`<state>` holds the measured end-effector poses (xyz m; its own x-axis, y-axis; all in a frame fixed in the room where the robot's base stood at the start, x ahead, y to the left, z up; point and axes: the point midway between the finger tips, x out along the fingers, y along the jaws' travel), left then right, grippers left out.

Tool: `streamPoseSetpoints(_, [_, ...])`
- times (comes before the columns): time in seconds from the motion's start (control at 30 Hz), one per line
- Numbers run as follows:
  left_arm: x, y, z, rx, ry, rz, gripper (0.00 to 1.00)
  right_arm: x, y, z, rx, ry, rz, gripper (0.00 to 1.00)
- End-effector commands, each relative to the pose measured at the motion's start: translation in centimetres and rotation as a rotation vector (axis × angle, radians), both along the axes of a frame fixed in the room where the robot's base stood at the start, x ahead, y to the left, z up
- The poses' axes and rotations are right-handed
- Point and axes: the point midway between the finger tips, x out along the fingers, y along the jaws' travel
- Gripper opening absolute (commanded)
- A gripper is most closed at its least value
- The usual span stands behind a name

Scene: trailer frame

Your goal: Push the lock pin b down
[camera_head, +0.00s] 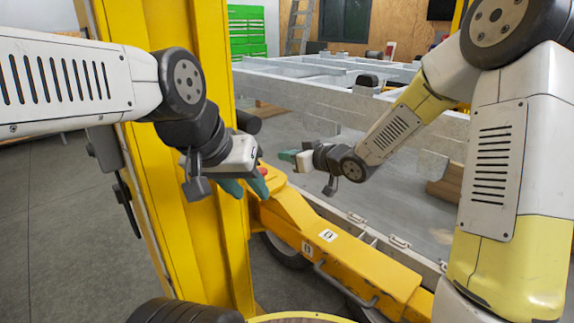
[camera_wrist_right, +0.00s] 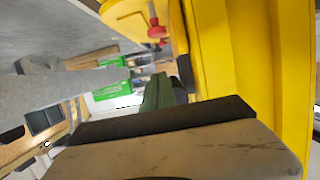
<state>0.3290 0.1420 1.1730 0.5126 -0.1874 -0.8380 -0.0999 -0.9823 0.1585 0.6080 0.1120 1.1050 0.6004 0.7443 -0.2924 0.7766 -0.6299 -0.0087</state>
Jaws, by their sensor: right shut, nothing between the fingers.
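I cannot single out lock pin b in either view. The grey trailer frame (camera_head: 440,125) stretches across the back of the head view. My right gripper (camera_head: 287,155) is shut and empty, in front of the frame's near rail and pointing left. Its green fingers (camera_wrist_right: 158,90) show pressed together in the right wrist view, with no pin between them. My left gripper (camera_head: 245,186) has two teal fingers spread apart, beside the yellow column and above the yellow base, with nothing visible between them.
A red button (camera_wrist_right: 156,31) sits on yellow bodywork in the wrist view. A green drawer cabinet (camera_head: 247,32) and a ladder (camera_head: 300,25) stand behind. Wooden blocks (camera_head: 447,188) lie under the frame.

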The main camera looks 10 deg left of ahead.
Motion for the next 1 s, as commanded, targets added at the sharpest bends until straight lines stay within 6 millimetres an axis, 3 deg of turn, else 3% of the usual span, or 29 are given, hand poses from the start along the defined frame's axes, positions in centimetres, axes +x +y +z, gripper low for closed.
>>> streamPoseSetpoints(0.57, [0.0,0.0,0.0,0.0,0.0,0.0,0.36,0.4,1.4,-0.4,0.021,-0.003,0.021,0.0])
streamPoseSetpoints(1.0, [0.0,0.0,0.0,0.0,0.0,0.0,0.36,5.5,8.1,-2.9,0.019,-0.004,0.022,0.0])
